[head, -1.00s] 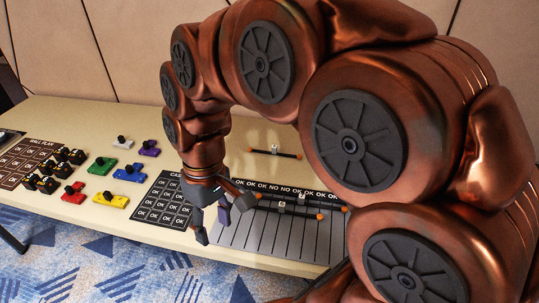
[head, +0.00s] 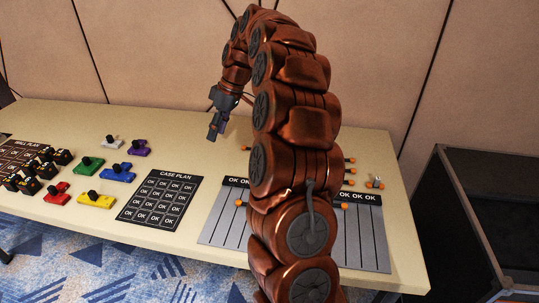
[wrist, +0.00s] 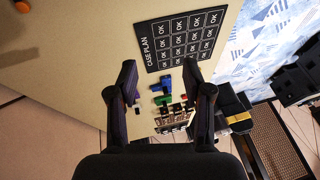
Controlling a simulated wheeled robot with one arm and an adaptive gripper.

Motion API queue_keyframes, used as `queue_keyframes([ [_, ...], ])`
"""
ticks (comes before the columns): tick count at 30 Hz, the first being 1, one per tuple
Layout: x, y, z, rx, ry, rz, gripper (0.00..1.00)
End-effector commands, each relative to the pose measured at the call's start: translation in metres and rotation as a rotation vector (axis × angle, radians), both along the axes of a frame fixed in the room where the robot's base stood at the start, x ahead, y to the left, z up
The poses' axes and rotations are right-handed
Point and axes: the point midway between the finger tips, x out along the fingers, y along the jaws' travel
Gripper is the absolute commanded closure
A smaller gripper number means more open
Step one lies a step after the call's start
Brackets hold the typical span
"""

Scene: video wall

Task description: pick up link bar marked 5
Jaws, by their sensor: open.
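The link bars are dark rods with orange ends, mostly hidden behind my arm in the head view. Several orange ends show right of the arm, such as one bar end (head: 349,160), and another bar end (head: 240,203) shows at left over the grey board. No mark 5 is legible. My gripper (head: 215,130) hangs above the back of the table, left of the bars and apart from them. In the wrist view its two fingers (wrist: 166,85) stand apart with nothing held between them. A blurred orange bar end (wrist: 22,6) shows at that view's top left corner.
The grey slotted board (head: 222,229) lies at the table's front right. The case plan (head: 160,199) lies left of it, with coloured knobbed blocks (head: 96,200) beyond. A black open case (head: 470,210) stands right of the table. The table's back middle is clear.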

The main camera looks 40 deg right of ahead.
Motion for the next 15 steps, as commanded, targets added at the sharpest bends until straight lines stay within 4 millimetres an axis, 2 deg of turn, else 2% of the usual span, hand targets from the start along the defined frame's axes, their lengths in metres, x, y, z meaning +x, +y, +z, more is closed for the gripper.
queue_keyframes([
  [1, 0.006, -0.022, -0.015, -0.002, -0.016, -0.005, 0.50],
  [6, 0.017, -0.091, -0.044, -0.028, -0.080, 0.004, 0.50],
  [12, 0.012, -0.172, -0.082, -0.079, -0.131, 0.013, 0.50],
  [15, 0.005, -0.204, -0.097, -0.107, -0.148, 0.017, 0.50],
])
